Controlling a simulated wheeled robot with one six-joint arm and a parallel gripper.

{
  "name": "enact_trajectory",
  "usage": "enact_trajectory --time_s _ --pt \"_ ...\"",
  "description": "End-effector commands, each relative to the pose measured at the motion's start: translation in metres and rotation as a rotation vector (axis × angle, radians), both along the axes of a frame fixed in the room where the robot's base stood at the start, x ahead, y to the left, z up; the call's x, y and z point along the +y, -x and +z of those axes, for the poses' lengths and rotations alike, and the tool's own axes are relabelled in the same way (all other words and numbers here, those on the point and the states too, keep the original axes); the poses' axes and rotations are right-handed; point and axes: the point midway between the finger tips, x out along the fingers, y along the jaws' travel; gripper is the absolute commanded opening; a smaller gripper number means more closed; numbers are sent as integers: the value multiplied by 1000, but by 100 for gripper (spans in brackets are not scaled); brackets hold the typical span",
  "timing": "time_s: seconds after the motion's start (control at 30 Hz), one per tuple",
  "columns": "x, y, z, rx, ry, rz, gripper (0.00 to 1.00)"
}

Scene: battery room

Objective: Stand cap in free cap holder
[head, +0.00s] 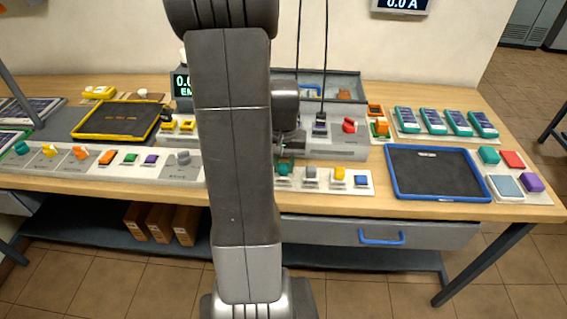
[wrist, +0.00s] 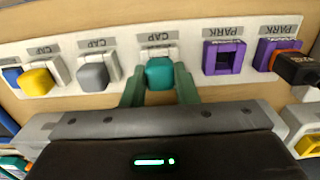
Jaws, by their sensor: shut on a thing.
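In the wrist view a teal cap (wrist: 159,73) is at a white holder labelled CAP (wrist: 158,51), upright as far as I can see. My gripper (wrist: 159,88) is shut on it, one greenish finger on each side. I cannot tell whether the cap is fully seated. In the head view the teal cap (head: 285,168) shows at the left of the front strip, and my arm hides most of the gripper. Beside it the neighbouring CAP holders carry a grey cap (wrist: 94,75), a yellow cap (wrist: 38,81) and a blue cap (wrist: 12,77).
In the wrist view a purple PARK holder (wrist: 223,58) looks empty, and a black plug (wrist: 298,70) is at the other one. In the head view a blue-rimmed tray (head: 390,192) lies right, a yellow-rimmed tray (head: 78,132) left. Teal meters (head: 432,122) stand behind the blue tray.

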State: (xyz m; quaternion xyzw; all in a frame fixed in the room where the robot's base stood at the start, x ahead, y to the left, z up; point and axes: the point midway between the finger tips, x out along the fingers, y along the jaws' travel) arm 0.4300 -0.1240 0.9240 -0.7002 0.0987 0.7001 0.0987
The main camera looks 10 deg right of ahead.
Motion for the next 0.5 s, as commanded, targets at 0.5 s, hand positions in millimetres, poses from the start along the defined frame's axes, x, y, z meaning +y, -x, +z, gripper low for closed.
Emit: enact_trajectory --time_s 0.5 --pt "0 0 -6 0 0 0 36"
